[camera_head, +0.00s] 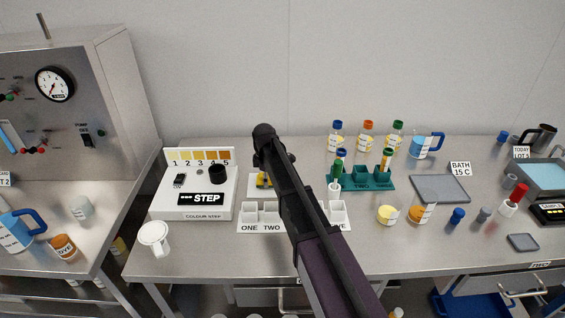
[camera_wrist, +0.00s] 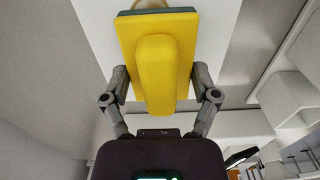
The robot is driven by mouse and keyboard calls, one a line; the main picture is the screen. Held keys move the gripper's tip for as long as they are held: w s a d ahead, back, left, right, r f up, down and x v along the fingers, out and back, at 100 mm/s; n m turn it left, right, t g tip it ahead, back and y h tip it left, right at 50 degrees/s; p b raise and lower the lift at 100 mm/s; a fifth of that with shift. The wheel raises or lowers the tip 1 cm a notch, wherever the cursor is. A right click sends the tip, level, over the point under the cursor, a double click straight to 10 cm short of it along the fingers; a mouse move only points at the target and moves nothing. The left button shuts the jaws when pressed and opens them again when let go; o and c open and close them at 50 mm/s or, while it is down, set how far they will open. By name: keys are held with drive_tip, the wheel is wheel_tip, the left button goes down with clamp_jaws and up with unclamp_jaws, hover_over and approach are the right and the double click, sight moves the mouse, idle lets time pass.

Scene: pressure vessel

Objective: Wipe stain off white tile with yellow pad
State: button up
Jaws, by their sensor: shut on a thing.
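My gripper (camera_wrist: 161,84) is shut on the raised grip of the yellow pad (camera_wrist: 156,50), one finger on each side. The pad has a dark green layer along its far edge in the wrist view. The white tile (camera_wrist: 217,28) shows behind the pad there. A tan mark, likely the stain (camera_wrist: 150,4), shows at the top edge just beyond the pad, partly hidden by it. In the head view, a bit of the yellow pad (camera_head: 262,181) shows over the white tile (camera_head: 252,190), mostly behind my arm. Whether the pad touches the tile cannot be told.
The colour step box (camera_head: 195,194) stands left of the tile. A white numbered tray (camera_head: 262,217) lies in front, and a teal rack (camera_head: 375,178) with tubes stands right. A white mug (camera_head: 154,238) is at front left. Several bottles stand behind the rack.

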sight(254, 184)
drive_tip(key=shift+a, duration=2.3)
drive_tip(key=shift+d, duration=5.15)
wheel_tip(254, 184, up, 8)
drive_tip(key=p, duration=0.7)
drive_tip(key=shift+f, duration=0.25)
drive_tip(key=shift+a+f, duration=0.1)
drive_tip(key=shift+f, duration=0.1)
drive_tip(key=shift+f+b, duration=2.8)
drive_tip(key=shift+f, duration=0.05)
drive_tip(key=shift+f+b, duration=1.05)
drive_tip(key=shift+r, duration=0.1)
drive_tip(key=shift+a, duration=1.65)
